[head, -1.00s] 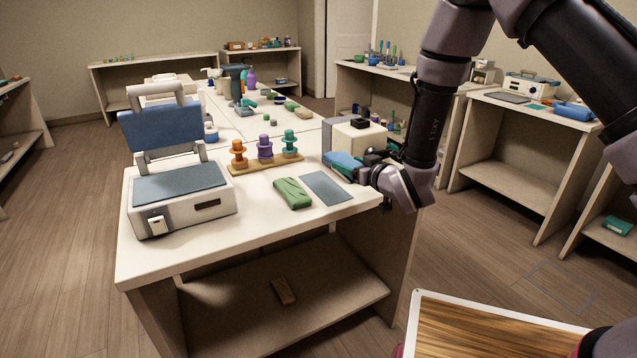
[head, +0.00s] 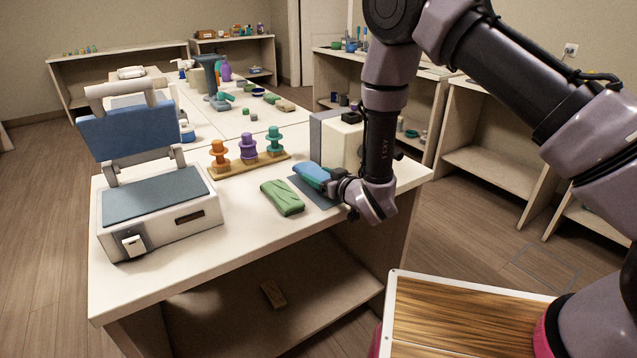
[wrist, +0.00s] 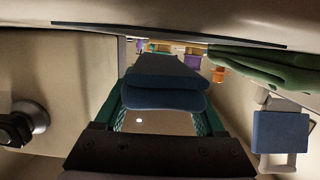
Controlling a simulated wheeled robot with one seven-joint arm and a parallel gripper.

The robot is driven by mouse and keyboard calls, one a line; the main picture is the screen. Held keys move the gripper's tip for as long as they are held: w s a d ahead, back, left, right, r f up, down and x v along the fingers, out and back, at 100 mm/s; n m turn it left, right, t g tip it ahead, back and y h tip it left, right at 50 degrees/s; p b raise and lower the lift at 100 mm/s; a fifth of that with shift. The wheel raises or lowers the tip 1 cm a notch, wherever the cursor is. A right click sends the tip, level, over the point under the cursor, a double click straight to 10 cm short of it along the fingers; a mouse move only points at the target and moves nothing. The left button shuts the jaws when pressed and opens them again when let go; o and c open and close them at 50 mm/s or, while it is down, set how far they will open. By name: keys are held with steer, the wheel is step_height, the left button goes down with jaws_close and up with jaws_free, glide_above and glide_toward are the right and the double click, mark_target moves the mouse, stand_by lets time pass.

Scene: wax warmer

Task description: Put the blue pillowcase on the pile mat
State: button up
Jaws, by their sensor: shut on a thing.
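The blue pillowcase (head: 312,174) is a folded bundle held in my gripper (head: 335,183). In the head view it is over the dark grey-blue pile mat (head: 316,194), covering its far part. Whether it touches the mat is hard to tell. In the wrist view the blue pillowcase (wrist: 165,85) fills the space between the green-edged fingers of my gripper (wrist: 165,110), which are shut on it. A green folded cloth (head: 282,197) lies just left of the mat; it also shows in the wrist view (wrist: 270,66).
A press with a raised blue lid (head: 127,130) stands at the table's left. A peg board with orange, purple and teal spools (head: 248,150) is behind the mat. A white and grey box (head: 338,138) stands close behind my gripper. The table's front left (head: 210,245) is bare.

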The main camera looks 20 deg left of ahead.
steer(key=shift+f, duration=1.1)
steer(key=shift+f, duration=0.1)
steer(key=o, duration=1.5)
